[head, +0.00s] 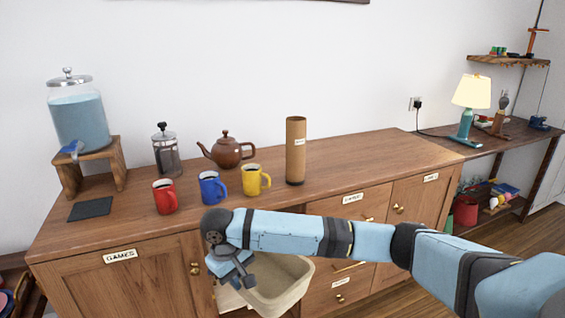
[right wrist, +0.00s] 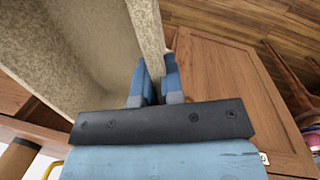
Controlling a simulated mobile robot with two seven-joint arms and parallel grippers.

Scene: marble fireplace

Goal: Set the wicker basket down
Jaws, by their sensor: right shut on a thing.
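The wicker basket (head: 290,287) is a beige, open tub with sloping walls, seen low in front of the cabinet in the head view. My right gripper (head: 248,280) is at the basket's left side, below the counter edge. In the right wrist view my right gripper's fingers (right wrist: 154,82) are closed on the basket's wall (right wrist: 148,35), and the inside of the basket (right wrist: 85,50) looks empty where it shows. The basket's underside is hidden, so I cannot tell what is beneath it. My left gripper is in neither view.
The wooden cabinet (head: 120,275) has drawers and doors behind the basket. Its top holds red (head: 165,197), blue (head: 212,187) and yellow (head: 255,180) mugs, a brown teapot (head: 228,152) and a tall cork cylinder (head: 296,150). Wooden floor (head: 420,290) shows at right.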

